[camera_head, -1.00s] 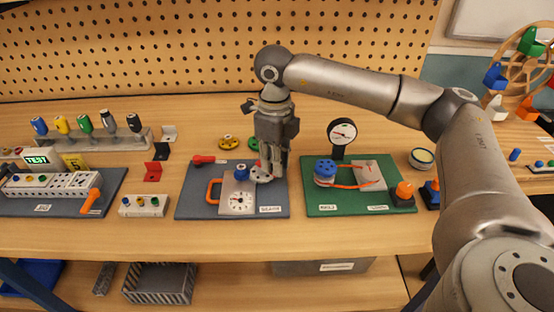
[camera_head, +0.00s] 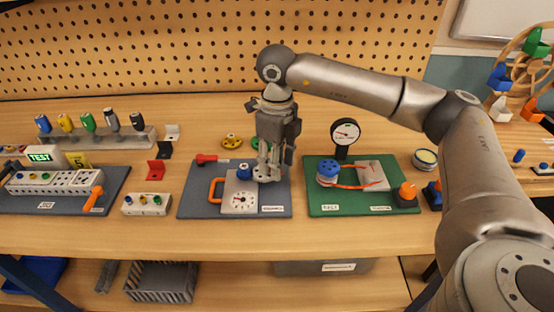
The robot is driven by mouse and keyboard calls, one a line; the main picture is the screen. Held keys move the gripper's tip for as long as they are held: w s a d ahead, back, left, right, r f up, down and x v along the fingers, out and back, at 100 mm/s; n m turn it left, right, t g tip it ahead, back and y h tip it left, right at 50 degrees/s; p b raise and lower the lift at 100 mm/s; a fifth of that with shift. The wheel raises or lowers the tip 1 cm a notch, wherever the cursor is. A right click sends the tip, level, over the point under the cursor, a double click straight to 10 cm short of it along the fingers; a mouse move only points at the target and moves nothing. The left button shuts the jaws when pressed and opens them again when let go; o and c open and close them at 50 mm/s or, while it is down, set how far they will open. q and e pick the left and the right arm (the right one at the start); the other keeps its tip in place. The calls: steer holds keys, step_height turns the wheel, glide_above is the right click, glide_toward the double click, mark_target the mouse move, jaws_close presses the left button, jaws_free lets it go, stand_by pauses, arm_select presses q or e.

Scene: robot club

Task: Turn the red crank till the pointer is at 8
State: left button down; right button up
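My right gripper (camera_head: 269,178) points straight down over the right part of the grey board (camera_head: 200,206). Its fingers are low at the right edge of a light grey box with a white dial (camera_head: 242,199). The dial has dark marks and a small pointer, too small to read. A blue knob (camera_head: 244,172) is on the box behind the dial. I cannot make out the red crank; it may be hidden behind the fingers. Whether the fingers are open or shut on something is not clear. My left gripper is out of view.
An orange handle (camera_head: 214,190) is at the box's left. A green board (camera_head: 325,205) with a blue spool (camera_head: 327,173) and a round gauge (camera_head: 345,133) stands close on the right.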

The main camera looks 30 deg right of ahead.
steer(key=shift+r, duration=0.3)
step_height(320, 180, up, 11)
steer(key=shift+r, duration=0.2)
stand_by(0.6)
